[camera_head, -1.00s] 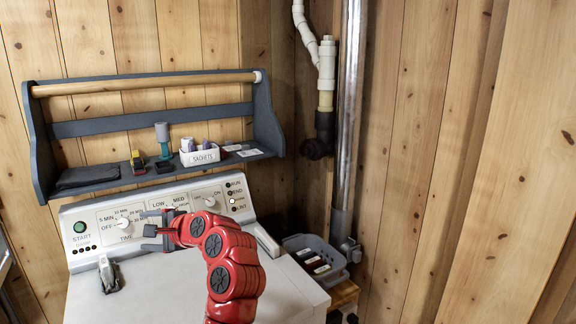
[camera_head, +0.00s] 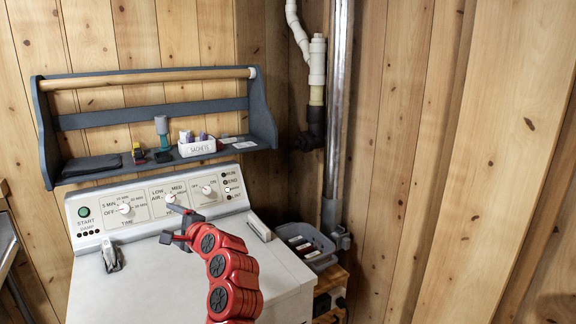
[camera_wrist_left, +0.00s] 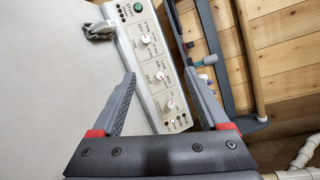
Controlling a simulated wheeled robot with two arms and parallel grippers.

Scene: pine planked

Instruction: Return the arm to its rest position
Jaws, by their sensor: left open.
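My left gripper (camera_head: 167,222) is on a red jointed arm rising from the bottom of the head view. It is open and empty, over the white machine top (camera_head: 150,285), just in front of the control panel (camera_head: 150,205). In the left wrist view, the two grey fingers (camera_wrist_left: 161,75) are spread wide, with the panel's knobs beyond and between them and nothing gripped. The upper finger overlaps the panel's lower edge near the middle knob (camera_head: 171,198). My right gripper is not in view.
A blue-grey shelf (camera_head: 155,122) above the panel holds a white sachets box (camera_head: 197,148) and small items. A metal clip-like object (camera_head: 111,256) sits at the machine's left. A grey basket (camera_head: 306,245) and a metal pipe (camera_head: 335,120) stand to the right.

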